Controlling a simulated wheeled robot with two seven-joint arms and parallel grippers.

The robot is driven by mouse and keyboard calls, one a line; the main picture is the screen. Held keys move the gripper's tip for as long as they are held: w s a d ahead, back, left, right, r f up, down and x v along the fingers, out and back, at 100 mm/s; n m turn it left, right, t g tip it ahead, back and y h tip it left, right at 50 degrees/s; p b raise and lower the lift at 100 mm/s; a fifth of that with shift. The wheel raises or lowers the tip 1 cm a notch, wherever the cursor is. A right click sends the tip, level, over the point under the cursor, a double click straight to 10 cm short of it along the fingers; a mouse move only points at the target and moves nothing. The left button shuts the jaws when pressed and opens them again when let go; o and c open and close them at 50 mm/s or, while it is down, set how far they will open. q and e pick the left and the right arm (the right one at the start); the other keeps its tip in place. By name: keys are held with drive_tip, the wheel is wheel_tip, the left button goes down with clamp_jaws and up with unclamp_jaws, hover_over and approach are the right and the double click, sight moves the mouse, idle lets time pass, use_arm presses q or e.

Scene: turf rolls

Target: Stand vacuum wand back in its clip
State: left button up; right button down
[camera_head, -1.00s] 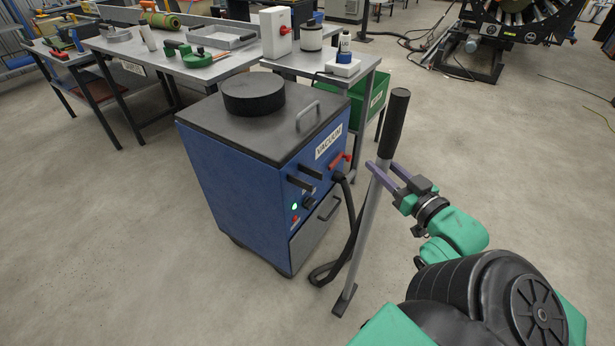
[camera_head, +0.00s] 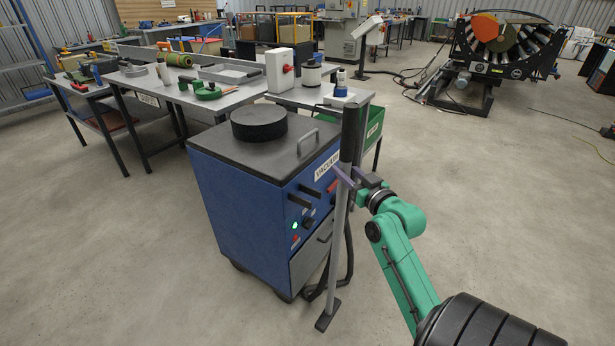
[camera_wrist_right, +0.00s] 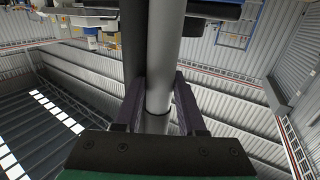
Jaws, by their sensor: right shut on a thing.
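The vacuum wand (camera_head: 337,235) is a grey tube with a black grip on top and a flat dark foot at floor level. It stands nearly upright, leaning slightly, in front of the right edge of the blue vacuum cabinet (camera_head: 235,208). My right gripper (camera_head: 345,174) has its purple fingers around the tube just below the black grip. The wrist view also shows the tube (camera_wrist_right: 165,60) between the fingers. Dark prongs (camera_head: 300,201) stick out of the cabinet's front, left of the wand; I cannot tell if they are the clip. My left gripper is out of view.
A black hose (camera_head: 349,250) hangs close behind the wand. A small table (camera_head: 352,95) with a green bin (camera_head: 375,122) stands behind the cabinet, and a long workbench (camera_head: 190,97) is at the left. The floor to the right is open.

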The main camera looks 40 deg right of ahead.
drive_tip(key=w+a+p, duration=0.2)
drive_tip(key=w+a, duration=0.1)
drive_tip(key=w, duration=0.8)
drive_tip(key=f, duration=0.4)
drive_tip(key=f+b, duration=0.1)
drive_tip(key=f, duration=0.2)
drive_tip(key=shift+w+a, duration=0.15)
drive_tip(key=shift+w, duration=0.1)
drive_tip(key=c, duration=0.8)
unclamp_jaws()
drive_tip(key=shift+a+f, duration=0.1)
drive_tip(key=shift+f, duration=0.05)
drive_tip(key=shift+c, duration=0.2)
drive_tip(key=o, duration=0.3)
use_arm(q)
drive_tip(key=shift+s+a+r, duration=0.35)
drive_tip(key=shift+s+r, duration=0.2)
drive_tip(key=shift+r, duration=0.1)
use_arm(e)
drive_tip(key=shift+o, duration=0.2)
drive_tip(key=shift+s, duration=0.1)
